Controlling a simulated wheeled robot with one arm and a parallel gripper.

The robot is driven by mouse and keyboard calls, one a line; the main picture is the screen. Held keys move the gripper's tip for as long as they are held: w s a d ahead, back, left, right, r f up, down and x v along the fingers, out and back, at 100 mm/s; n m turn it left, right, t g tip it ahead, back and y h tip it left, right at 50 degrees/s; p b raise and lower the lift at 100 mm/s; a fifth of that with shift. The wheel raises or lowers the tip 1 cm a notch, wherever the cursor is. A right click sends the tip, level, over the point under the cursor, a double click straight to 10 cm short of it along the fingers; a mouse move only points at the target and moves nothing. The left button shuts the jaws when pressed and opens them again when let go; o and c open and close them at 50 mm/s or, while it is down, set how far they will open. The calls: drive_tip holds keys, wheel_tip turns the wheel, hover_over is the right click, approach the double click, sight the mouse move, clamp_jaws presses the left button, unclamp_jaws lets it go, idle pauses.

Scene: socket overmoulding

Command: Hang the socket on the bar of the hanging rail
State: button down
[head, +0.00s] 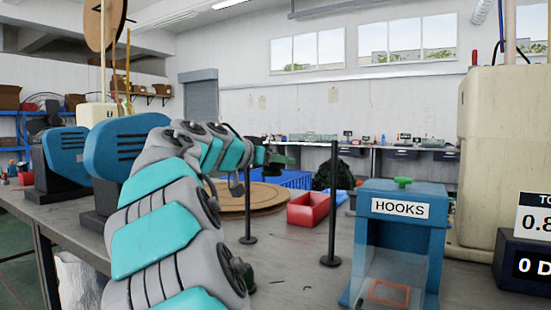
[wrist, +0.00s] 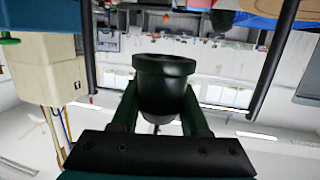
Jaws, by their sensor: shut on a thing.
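The hanging rail shows as two thin black posts on round bases, a left post (head: 248,205) and a right post (head: 333,205). My gripper is near the height of the post tops, between them in the picture. I cannot make out the bar.
A blue box (head: 362,225) labelled HOOKS, with a green knob, stands right of the posts. A red bin (head: 308,210), a round wooden disc (head: 262,199) and a blue crate (head: 290,179) are behind. A cream tank (head: 500,150) stands at right. The tabletop (head: 295,265) between the posts is mostly bare.

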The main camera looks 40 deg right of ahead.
drive_tip(key=w+p+x, duration=0.1)
drive_tip(key=p+x, duration=0.1)
drive_tip(key=x, duration=0.5)
drive_tip(key=shift+w+d, duration=0.2)
drive_tip(key=shift+w, duration=0.05)
idle(0.5)
idle(0.3)
drive_tip(key=shift+c, duration=1.7)
unclamp_jaws()
